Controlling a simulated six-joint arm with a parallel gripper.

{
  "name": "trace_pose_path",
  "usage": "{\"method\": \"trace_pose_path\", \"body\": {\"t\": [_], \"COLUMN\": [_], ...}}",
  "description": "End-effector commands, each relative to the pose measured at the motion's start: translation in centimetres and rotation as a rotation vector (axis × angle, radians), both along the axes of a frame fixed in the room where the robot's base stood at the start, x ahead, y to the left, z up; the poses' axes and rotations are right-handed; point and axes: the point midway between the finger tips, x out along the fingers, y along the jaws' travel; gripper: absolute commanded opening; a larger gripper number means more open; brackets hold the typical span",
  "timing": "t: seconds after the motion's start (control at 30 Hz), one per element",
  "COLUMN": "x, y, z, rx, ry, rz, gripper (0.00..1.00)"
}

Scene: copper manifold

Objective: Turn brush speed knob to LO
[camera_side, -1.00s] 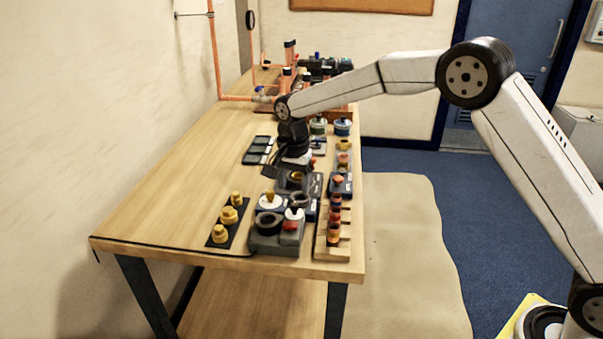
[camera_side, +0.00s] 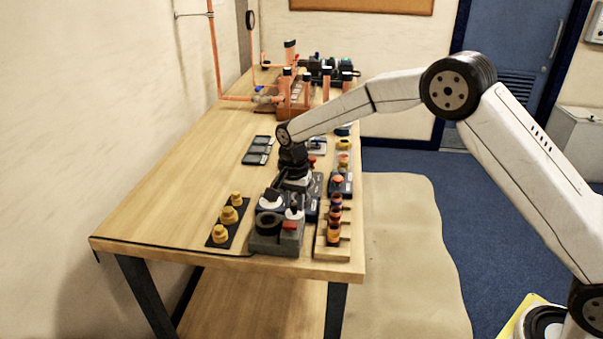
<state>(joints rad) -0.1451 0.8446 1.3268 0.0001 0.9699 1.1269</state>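My gripper (camera_side: 287,188) points down over the row of devices near the table's front end. It is low, just behind a grey and black unit (camera_side: 262,243). That unit carries a dark ring (camera_side: 268,223) and a red part (camera_side: 290,225). A round white knob-like top (camera_side: 269,202) and a smaller white one (camera_side: 294,213) show just behind these. The fingers are dark against dark devices, so I cannot tell their opening or any contact. No LO mark or label is readable, and I cannot tell which part is the brush speed knob.
A black strip with several yellow knobs (camera_side: 229,215) lies left on the wooden table (camera_side: 190,190). A wooden rack with orange and dark pieces (camera_side: 334,235) stands right. Dark flat panels (camera_side: 257,150) lie farther back, with copper pipework (camera_side: 292,100) behind. The table's left side is clear.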

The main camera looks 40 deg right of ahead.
Motion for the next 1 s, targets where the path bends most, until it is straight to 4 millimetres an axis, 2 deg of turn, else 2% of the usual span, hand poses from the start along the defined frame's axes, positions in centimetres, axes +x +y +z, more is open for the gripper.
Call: {"method": "trace_pose_path", "body": {"t": [0.57,1.0], "x": [0.01,0.00], "y": [-0.01,-0.02], "z": [0.07,0.12], "rx": [0.000,0.000], "ry": [0.000,0.000], "rz": [0.064,0.375], "gripper": [0.00,0.00]}}
